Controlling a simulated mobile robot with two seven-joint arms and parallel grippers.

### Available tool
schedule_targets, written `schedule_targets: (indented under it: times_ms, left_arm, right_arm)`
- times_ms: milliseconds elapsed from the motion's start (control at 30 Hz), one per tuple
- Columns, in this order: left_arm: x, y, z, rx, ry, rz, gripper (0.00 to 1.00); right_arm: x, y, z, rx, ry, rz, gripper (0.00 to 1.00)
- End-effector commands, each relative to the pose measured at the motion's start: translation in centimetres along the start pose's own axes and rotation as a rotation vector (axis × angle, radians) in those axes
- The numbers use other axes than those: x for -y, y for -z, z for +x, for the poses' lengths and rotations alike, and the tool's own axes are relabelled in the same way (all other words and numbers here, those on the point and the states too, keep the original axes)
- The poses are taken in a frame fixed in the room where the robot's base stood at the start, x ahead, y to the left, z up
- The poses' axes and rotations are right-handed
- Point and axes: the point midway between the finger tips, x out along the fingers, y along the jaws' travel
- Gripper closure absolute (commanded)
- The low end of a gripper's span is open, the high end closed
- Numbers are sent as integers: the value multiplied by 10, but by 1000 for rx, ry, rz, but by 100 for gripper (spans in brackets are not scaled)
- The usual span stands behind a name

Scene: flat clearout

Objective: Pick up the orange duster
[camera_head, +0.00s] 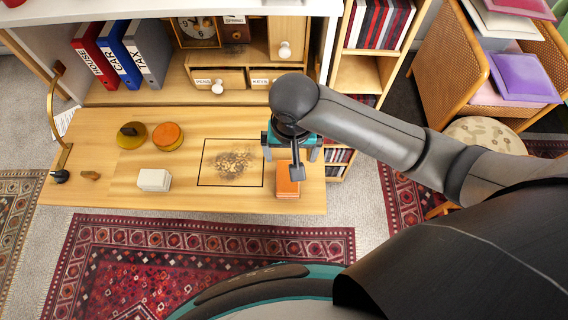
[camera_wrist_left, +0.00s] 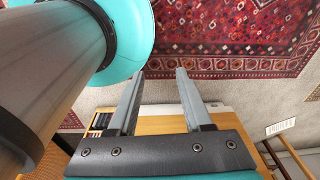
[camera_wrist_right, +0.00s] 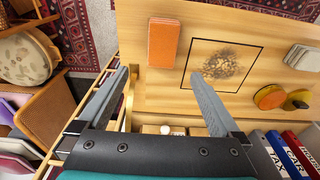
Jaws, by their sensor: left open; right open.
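The orange duster (camera_head: 287,188) is a small block lying near the front right edge of the wooden desk top (camera_head: 110,190), right of a black-outlined square. In the right wrist view the duster (camera_wrist_right: 163,43) shows whole, beyond the fingertips. My right gripper (camera_head: 291,158) is open and above the desk by the duster, hiding part of it in the head view. In the right wrist view the space between its fingers (camera_wrist_right: 160,75) is empty. My left gripper (camera_wrist_left: 158,75) is open and empty in the left wrist view; the head view does not show it.
Drawers (camera_head: 217,79) and binders line the back.

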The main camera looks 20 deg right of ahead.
Motion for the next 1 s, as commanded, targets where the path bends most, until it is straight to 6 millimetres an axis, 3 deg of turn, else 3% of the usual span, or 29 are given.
schedule_targets:
  times_ms: [200,300,733,1000]
  left_arm:
    - [-5,-31,15,46,-6,0,50]
    - [-6,-38,20,55,-7,0,50]
    - [1,-21,36,25,1,3,50]
    - [0,-22,48,24,1,4,50]
  right_arm:
    - [-1,-1,49,2,-4,1,0]
    - [-1,-1,69,2,-4,1,0]
    - [3,-3,112,0,-2,-1,0]
    - [6,-4,145,0,-1,-1,0]
